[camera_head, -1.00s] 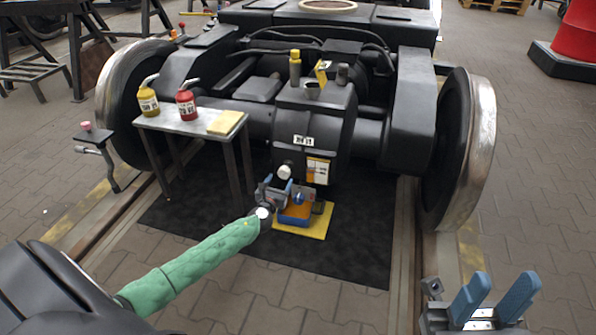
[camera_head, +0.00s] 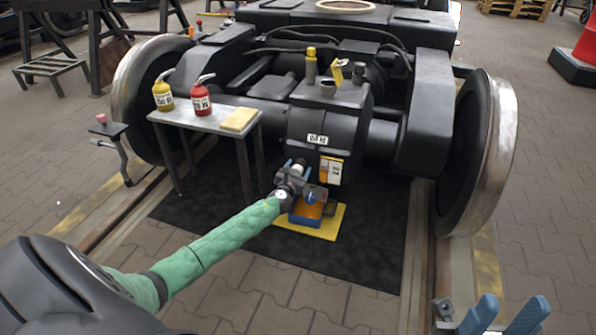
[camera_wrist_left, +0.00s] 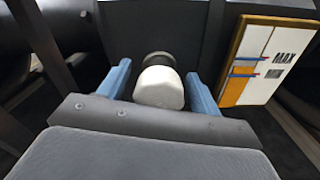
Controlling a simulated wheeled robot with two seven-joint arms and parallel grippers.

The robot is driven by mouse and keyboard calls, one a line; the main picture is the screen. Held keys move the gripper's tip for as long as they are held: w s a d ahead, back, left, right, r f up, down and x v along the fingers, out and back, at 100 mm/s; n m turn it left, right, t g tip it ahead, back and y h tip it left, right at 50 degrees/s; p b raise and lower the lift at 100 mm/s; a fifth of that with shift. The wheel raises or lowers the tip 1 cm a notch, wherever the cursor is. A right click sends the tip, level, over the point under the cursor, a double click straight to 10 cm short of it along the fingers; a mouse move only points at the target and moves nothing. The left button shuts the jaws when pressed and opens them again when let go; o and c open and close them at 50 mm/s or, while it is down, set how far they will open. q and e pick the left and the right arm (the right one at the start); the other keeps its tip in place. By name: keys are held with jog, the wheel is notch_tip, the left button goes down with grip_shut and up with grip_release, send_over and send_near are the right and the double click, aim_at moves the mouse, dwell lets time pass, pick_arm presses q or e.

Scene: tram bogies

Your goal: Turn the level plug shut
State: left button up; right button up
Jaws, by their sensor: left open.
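The level plug is a pale, rounded knob on the front of the dark gearbox housing, beside the sight gauge; it shows in the left wrist view (camera_wrist_left: 159,88). My left gripper (camera_head: 297,168) is at the plug, open, with one blue finger on each side of it. In the left wrist view the plug lies between the fingers, with a visible gap on both sides. The gauge plate (camera_wrist_left: 268,60) with MAX and MIN marks is right of the plug. My right gripper (camera_head: 514,303) is at the lower right edge of the head view, its blue fingers apart and empty.
A blue tray (camera_head: 306,219) with orange contents stands on a yellow mat (camera_head: 330,233) below the plug. A small table (camera_head: 210,118) at left holds a yellow bottle (camera_head: 163,95), a red bottle (camera_head: 201,101) and a yellow cloth (camera_head: 239,119). A wheel (camera_head: 490,150) stands at right.

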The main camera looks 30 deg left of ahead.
pick_arm(q)
jog(key=shift+w, duration=0.2)
jog(key=c, duration=1)
